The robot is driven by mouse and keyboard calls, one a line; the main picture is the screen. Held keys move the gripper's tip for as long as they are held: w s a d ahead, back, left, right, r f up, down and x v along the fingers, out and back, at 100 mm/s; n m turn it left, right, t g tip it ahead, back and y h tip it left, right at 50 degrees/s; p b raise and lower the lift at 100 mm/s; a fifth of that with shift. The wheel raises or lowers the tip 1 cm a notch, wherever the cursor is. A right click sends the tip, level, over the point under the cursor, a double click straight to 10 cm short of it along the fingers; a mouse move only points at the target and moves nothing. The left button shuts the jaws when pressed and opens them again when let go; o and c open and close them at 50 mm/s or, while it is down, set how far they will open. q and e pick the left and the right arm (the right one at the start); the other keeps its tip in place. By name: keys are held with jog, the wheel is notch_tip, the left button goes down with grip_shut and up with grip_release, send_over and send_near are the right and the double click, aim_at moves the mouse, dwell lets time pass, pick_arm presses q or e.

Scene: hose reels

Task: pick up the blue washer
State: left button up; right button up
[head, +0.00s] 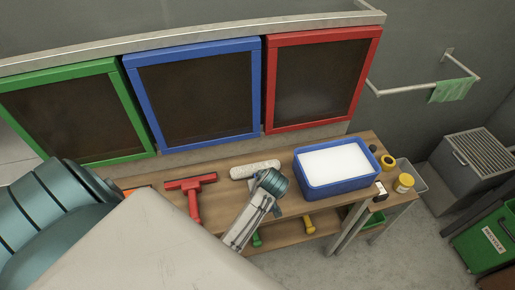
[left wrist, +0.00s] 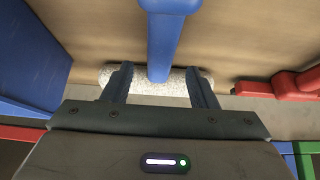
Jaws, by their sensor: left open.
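The blue washer has a blue handle (left wrist: 165,40) and a fuzzy white sleeve (left wrist: 150,83), seen in the left wrist view. It lies on the wooden bench, and the sleeve also shows in the head view (head: 250,170). My left gripper (left wrist: 159,82) is open above the washer, one finger on each side of the handle where it meets the sleeve. A gap shows between the handle and each finger. In the head view my left wrist covers the handle and the fingertips. My right gripper is in neither view.
A blue bucket of white suds (head: 335,163) stands right of the washer, and a red squeegee (head: 192,190) lies left of it. Yellow-capped containers (head: 403,183) sit at the bench's right end. Green, blue and red framed panels (head: 190,92) stand behind.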

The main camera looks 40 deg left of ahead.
pick_arm(q)
jog(key=p+x, duration=0.1)
jog(key=x, duration=0.2)
jog(key=shift+w+a+f, duration=0.1)
jog(key=shift+a+f, duration=0.05)
jog(key=shift+f, duration=0.3)
jog(key=c, duration=1)
jog(key=shift+c, duration=0.4)
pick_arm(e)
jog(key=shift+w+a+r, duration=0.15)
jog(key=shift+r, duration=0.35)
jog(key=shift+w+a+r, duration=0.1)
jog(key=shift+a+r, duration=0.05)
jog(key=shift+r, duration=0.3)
pick_arm(q)
jog(key=shift+r, duration=0.15)
